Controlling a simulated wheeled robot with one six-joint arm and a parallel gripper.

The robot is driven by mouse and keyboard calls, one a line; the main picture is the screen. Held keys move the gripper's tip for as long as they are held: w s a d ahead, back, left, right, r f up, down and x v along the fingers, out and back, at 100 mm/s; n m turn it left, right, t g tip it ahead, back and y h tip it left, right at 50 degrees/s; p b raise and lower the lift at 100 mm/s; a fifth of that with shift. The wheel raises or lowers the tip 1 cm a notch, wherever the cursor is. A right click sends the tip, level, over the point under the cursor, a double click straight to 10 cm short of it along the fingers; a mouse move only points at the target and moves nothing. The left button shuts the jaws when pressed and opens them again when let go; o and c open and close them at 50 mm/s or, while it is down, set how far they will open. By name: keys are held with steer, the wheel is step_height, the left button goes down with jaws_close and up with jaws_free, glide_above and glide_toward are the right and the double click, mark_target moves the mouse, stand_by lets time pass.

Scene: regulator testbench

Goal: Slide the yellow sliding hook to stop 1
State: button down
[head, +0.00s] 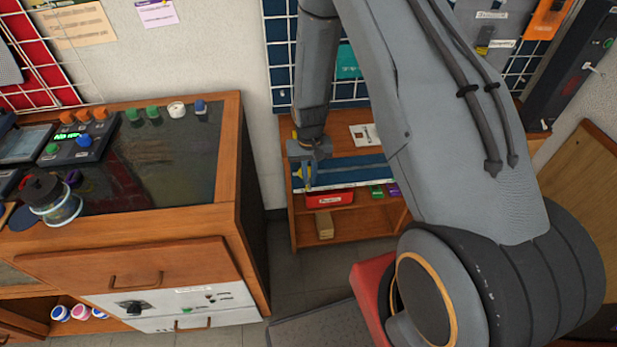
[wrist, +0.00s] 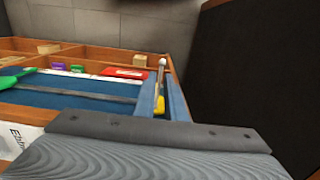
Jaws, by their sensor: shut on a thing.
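The yellow sliding hook (wrist: 159,106) shows in the wrist view as a small yellow piece, with a pale post and knob standing above it. My gripper (wrist: 165,88) has its two blue fingers shut on the hook at the right end of the blue panel (wrist: 50,97). A grey rail runs along this panel. In the head view, my gripper (head: 309,178) is at the left end of the blue panel (head: 352,176), and the hook is too small to make out clearly. I cannot read a label for stop 1.
Below the panel, a wooden shelf (head: 292,217) holds a red box (head: 331,197) and a wooden block (head: 324,225). A wooden cabinet (head: 229,160) stands to the left in the head view. A dark vertical surface (wrist: 255,75) is close by at right in the wrist view.

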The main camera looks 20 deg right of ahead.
steer(key=shift+a, duration=0.15)
steer(key=c, duration=1.8)
jaws_free()
steer(key=shift+a, duration=0.2)
steer(key=shift+d, duration=0.1)
steer(key=shift+d, duration=0.1)
steer(key=shift+r, duration=0.25)
step_height(320, 180, up, 7)
steer(key=b, duration=0.2)
steer(key=shift+r, duration=0.2)
